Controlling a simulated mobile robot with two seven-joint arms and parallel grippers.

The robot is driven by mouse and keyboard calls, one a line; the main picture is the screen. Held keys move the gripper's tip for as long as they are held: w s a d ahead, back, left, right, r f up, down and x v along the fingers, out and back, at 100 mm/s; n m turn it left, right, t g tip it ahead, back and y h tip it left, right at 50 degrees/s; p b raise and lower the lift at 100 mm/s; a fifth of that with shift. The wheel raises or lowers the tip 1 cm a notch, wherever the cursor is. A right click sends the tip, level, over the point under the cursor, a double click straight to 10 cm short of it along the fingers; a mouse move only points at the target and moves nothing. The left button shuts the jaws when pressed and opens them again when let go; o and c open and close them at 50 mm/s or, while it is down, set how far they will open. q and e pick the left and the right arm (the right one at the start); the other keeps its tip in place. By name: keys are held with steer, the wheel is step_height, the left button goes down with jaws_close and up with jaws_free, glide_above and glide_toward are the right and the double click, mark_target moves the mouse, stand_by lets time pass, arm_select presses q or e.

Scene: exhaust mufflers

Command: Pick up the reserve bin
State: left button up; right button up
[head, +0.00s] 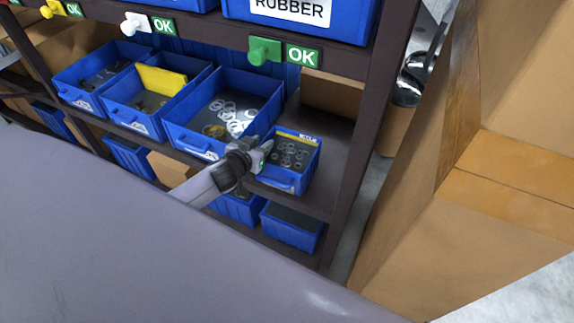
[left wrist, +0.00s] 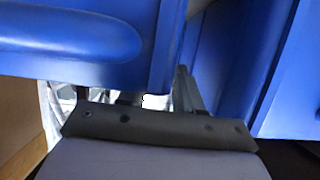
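A small blue bin (head: 266,177) with a yellow-topped label strip and several metal rings in it stands at the right end of the middle shelf. It looks like the reserve bin, but its label is too small to read surely. My left gripper (head: 265,150) is at the bin's left side, in the narrow space by the larger bin. In the left wrist view a blue bin wall with a rounded front (left wrist: 70,45) fills the upper left. My fingers (left wrist: 160,92) show apart there, one partly hidden by the bin; contact is unclear. My right gripper is out of view.
A larger blue bin (head: 195,146) with pale rings stands left of the small one, with more bins beyond. The shelf (head: 324,180) is bare right of the small bin. Cardboard boxes (head: 470,230) stand to the right. Blue bins (head: 291,228) sit below.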

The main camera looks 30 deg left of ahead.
arm_select(q)
jaws_close()
stand_by(1.3)
